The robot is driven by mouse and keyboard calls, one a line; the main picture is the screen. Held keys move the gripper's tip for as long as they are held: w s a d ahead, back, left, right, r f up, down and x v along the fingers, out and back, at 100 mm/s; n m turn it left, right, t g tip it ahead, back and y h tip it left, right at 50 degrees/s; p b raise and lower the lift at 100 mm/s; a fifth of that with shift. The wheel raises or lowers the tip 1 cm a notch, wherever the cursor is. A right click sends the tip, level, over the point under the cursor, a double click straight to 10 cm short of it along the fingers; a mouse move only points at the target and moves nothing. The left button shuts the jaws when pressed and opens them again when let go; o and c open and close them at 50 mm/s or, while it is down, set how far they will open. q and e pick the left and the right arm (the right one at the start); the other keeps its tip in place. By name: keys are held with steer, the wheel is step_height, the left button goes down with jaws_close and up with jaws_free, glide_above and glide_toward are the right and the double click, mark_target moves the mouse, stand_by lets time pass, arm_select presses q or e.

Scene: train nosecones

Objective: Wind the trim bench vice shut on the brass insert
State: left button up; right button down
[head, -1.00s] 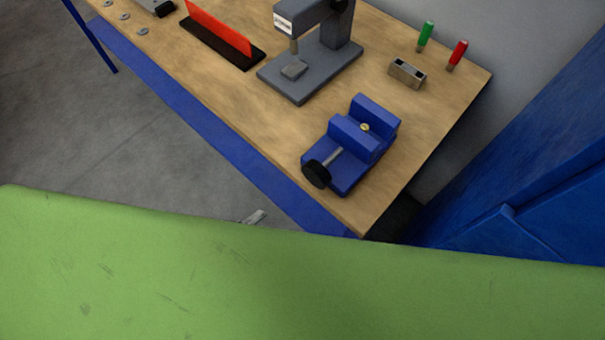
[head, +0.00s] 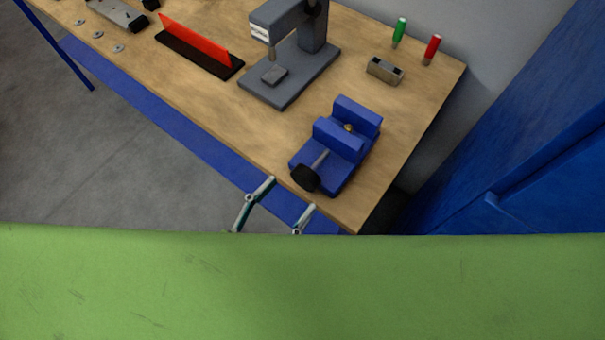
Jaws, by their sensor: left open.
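The blue bench vice (head: 342,158) stands near the front right corner of the wooden bench. Its black round handle (head: 305,178) sits on a grey screw at the front left. The small brass insert (head: 348,127) shows between the two blue jaws; whether they touch it is too small to tell. My left gripper (head: 287,195) is open and empty at the bench's front edge, just left of and below the handle and apart from it. Its lower part is hidden behind the green surface in front. My right gripper is not in view.
A grey press (head: 295,70) stands behind the vice. A metal block (head: 385,71) and green (head: 400,32) and red (head: 433,48) handled tools are at the back right. A red upright plate (head: 195,40) is at the left. A blue cabinet (head: 540,130) rises at the right.

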mark_target(302, 183)
arm_select(q)
steer(key=shift+p+x, duration=0.6)
steer(key=shift+x, duration=2.2)
steer(key=c, duration=1.1)
